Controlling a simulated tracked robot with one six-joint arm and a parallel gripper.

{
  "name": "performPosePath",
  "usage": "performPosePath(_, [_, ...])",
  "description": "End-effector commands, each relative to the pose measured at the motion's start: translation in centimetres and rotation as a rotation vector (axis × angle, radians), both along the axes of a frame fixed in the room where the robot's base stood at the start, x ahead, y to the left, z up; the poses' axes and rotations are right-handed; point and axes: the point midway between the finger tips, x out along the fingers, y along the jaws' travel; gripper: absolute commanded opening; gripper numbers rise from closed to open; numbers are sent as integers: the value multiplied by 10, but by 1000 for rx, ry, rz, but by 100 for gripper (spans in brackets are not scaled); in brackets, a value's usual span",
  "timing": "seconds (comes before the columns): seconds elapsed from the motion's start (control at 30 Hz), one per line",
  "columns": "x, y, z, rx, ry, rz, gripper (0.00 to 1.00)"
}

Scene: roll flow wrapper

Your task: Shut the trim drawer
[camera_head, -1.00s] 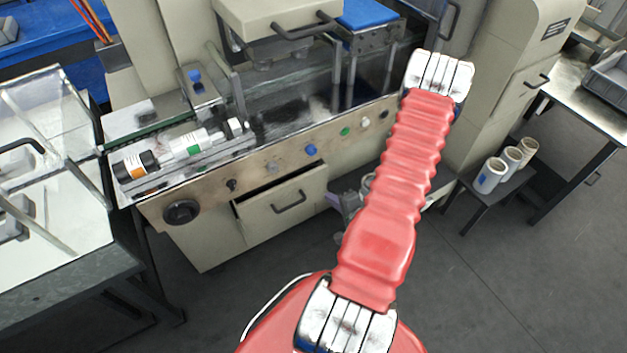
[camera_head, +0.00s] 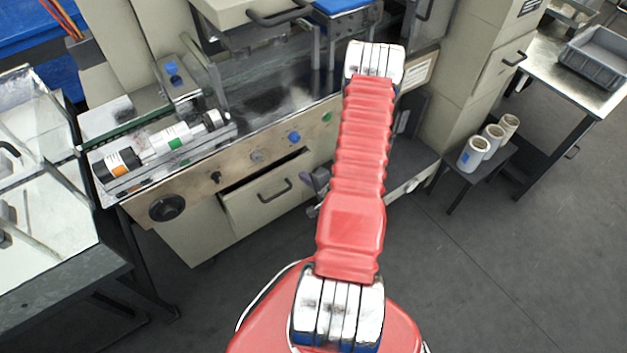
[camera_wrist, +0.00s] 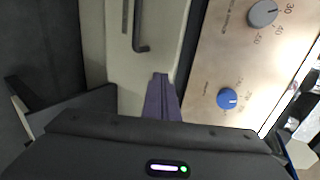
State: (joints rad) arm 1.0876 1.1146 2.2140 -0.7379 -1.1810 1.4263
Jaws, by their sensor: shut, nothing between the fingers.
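The trim drawer (camera_head: 258,205) is a beige front with a dark bar handle, set below the control panel of the wrapper. It stands partly open: a dark gap shows along its top edge in the head view. In the wrist view the drawer front (camera_wrist: 122,62) and its handle lie at the upper middle, turned on their side. My gripper (camera_wrist: 160,78) is shut and empty, its purple-grey fingers in front of the drawer beside the handle's end. I cannot tell whether they touch it. In the head view the gripper (camera_head: 317,180) is just right of the drawer, partly behind my arm.
The control panel (camera_head: 235,165) with knobs runs above the drawer; its blue knob (camera_wrist: 227,98) is close to my gripper. A glass-topped table (camera_head: 60,240) stands at left. A low stand (camera_head: 480,172) with white rolls is at right. The floor in front is clear.

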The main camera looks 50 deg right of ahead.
Motion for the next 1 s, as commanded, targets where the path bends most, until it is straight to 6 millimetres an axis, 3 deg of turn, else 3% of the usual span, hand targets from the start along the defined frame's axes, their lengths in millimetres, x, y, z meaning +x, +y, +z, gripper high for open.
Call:
performPosePath(0.1, [17,-4,-10,-1,-1,4,0])
performPosePath(0.4, [49,-14,-8,-2,0,1,0])
performPosePath(0.83, [53,-16,-8,-1,0,0,0])
performPosePath(1.0, [70,-21,-8,-3,-1,3,0])
